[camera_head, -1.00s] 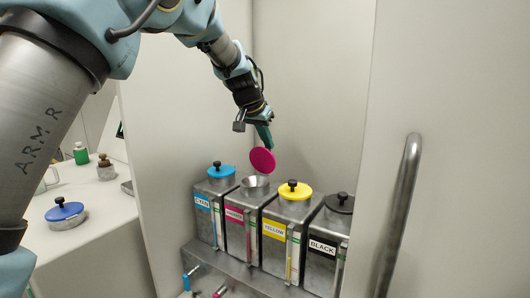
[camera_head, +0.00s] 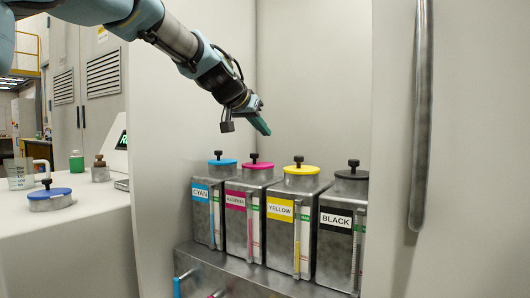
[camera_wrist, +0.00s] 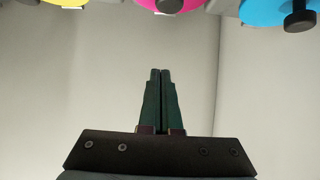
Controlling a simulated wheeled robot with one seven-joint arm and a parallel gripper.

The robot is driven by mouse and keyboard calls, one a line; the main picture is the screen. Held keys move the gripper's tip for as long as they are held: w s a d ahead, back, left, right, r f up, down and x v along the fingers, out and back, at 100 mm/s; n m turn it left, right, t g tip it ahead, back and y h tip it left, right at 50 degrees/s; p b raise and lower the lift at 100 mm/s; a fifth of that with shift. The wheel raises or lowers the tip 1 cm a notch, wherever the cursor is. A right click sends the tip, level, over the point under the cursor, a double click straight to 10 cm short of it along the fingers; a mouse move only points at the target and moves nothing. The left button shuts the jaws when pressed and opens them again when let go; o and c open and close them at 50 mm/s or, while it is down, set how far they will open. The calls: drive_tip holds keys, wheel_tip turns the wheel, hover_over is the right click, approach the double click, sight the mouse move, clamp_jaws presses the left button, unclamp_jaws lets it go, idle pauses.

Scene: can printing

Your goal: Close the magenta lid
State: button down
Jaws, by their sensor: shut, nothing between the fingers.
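The magenta lid (camera_head: 259,163) lies flat on top of the magenta container (camera_head: 250,178), with its black knob upright. It also shows at the top edge of the wrist view (camera_wrist: 170,5), partly cut off. My gripper (camera_head: 265,130) is above the lid, apart from it. Its green fingers (camera_wrist: 160,72) are shut together with nothing between them.
The cyan lid (camera_head: 222,162), yellow lid (camera_head: 301,169) and black lid (camera_head: 351,174) sit on their containers in the same row. Cabinet walls stand behind and at the sides. A vertical handle (camera_head: 421,120) is at right. A blue-lidded pot (camera_head: 50,195) stands on the left counter.

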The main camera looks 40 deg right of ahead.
sight(252, 154)
drive_tip(key=shift+s+a+f+t+h+b, duration=0.25)
drive_tip(key=shift+a+f+h+b, duration=0.55)
drive_tip(key=shift+b, duration=3.95)
drive_tip(key=shift+s+a+f+t+h+b, duration=0.2)
drive_tip(key=shift+a+f+h+b, duration=0.5)
drive_tip(key=shift+b, duration=4.05)
drive_tip(key=a+h+b, duration=0.1)
drive_tip(key=b, duration=0.3)
drive_tip(key=h+b, duration=0.2)
drive_tip(key=b, duration=0.3)
drive_tip(key=shift+s+a+f+t, duration=0.15)
drive_tip(key=shift+a+f+t, duration=0.15)
drive_tip(key=shift+a+t, duration=0.05)
drive_tip(key=shift+s+a+f+b, duration=0.1)
drive_tip(key=shift+a+f+b, duration=0.1)
drive_tip(key=shift+b, duration=1.05)
drive_tip(key=a+f+b, duration=0.1)
drive_tip(key=b, duration=0.2)
drive_tip(key=shift+s+f+b, duration=0.15)
drive_tip(key=shift+b, duration=0.2)
drive_tip(key=shift+a+f+b, duration=0.25)
drive_tip(key=shift+f+b, duration=0.05)
drive_tip(key=shift+b, duration=0.15)
drive_tip(key=shift+f, duration=0.25)
drive_tip(key=shift+r, duration=0.1)
